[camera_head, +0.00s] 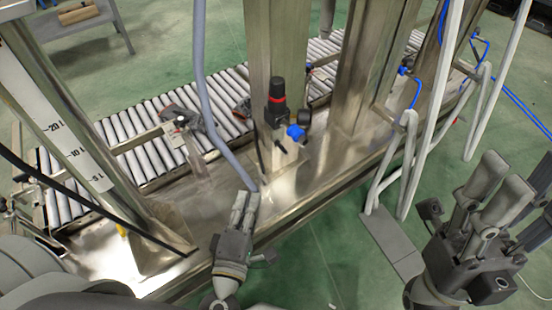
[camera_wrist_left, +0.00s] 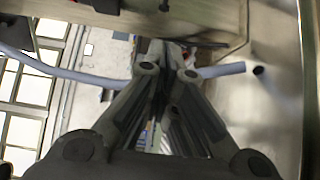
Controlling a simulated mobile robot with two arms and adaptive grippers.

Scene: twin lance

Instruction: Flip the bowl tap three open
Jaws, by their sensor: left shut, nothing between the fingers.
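I cannot make out bowl tap three for certain in either view. A steel frame with a litre scale (camera_head: 62,135) stands at the left of the head view. My left gripper (camera_head: 246,197) is over the steel ledge, its fingers together and empty.
A black and red regulator (camera_head: 277,95) with a blue fitting (camera_head: 296,132) sits at the middle post. A roller conveyor (camera_head: 150,115) runs behind the steel ledge (camera_head: 310,175). White hoses (camera_head: 432,125) hang at the right.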

